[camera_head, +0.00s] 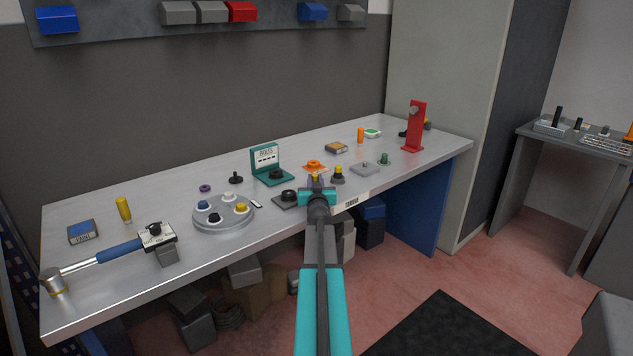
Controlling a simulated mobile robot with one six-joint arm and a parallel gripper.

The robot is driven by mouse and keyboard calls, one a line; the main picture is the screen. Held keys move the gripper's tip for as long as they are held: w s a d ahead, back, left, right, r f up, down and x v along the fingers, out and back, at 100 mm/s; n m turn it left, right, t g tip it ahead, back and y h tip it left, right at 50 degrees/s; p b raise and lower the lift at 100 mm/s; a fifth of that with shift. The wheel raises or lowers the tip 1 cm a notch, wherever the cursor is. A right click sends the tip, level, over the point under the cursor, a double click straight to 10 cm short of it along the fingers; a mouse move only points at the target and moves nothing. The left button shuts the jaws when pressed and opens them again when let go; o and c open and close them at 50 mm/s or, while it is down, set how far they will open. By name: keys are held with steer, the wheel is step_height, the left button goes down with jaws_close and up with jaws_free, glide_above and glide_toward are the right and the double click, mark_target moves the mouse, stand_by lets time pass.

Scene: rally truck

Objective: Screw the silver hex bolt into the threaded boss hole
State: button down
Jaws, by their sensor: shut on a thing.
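My gripper (316,182) is at the end of my teal arm, over the front edge of the workbench near its middle. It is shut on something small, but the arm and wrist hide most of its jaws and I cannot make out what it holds. I cannot pick out the silver hex bolt with certainty. A flat grey block (364,169) with a small raised part lies on the bench to the right of the gripper. It may be the threaded boss, but its hole is too small to tell.

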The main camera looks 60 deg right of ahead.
steer(key=shift+r+p, duration=0.9)
steer(key=shift+r, duration=0.55)
steer(key=w+a+r+v, duration=0.1)
steer(key=w+r+v, duration=0.1)
steer(key=v, duration=1.3)
steer(key=shift+a, duration=0.5)
steer(key=shift+d, duration=0.1)
